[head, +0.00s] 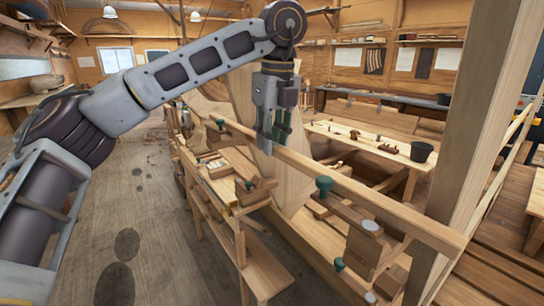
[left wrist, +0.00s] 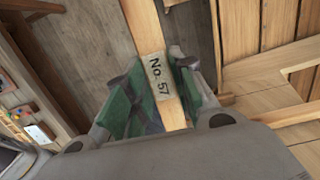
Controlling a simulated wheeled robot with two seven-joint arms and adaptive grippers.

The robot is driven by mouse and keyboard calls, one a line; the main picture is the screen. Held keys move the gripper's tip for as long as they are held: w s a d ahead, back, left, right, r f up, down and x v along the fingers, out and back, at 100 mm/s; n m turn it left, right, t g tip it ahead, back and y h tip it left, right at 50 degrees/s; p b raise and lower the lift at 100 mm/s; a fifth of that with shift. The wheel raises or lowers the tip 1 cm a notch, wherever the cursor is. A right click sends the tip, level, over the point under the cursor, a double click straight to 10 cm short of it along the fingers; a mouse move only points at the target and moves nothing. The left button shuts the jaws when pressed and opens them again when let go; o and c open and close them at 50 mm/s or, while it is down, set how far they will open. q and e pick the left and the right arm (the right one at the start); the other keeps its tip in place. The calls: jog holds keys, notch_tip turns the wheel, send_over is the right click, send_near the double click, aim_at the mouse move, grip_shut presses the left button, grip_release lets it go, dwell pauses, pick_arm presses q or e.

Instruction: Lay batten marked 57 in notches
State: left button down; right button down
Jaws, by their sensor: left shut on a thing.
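The batten (head: 370,198) is a long pale strip that runs across the head view from upper left to lower right. In the left wrist view, the batten (left wrist: 143,28) bears a label (left wrist: 158,78) reading "No. 57". My left gripper (head: 274,138) points down and is shut on the batten between its ends; its green pads (left wrist: 162,100) sit on both sides of the strip beside the label. The hull (head: 290,190) with its broad planks lies beneath. I cannot make out the notches, nor tell whether the batten touches anything below. My right gripper is not in view.
Green-knobbed clamps (head: 323,186) stand close beside the batten. A thick wooden post (head: 478,120) rises near its right end. A narrow bench (head: 205,187) runs along the hull's left side. A table with a dark bucket (head: 421,152) stands behind. The floor at left is clear.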

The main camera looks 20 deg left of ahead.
aim_at(276, 145)
pick_arm(q)
jog(key=shift+f, duration=0.1)
jog(key=shift+f, duration=2)
jog(key=shift+f, duration=0.1)
jog(key=c, duration=1.2)
grip_release()
jog(key=shift+s+d+r, duration=0.15)
jog(key=shift+d+r, duration=0.05)
jog(key=shift+r, duration=1.85)
jog(key=shift+s+d+r, duration=0.15)
jog(key=shift+r, duration=1.85)
jog(key=shift+s+d+r, duration=0.15)
jog(key=shift+d+r, duration=0.05)
jog(key=shift+r, duration=1.85)
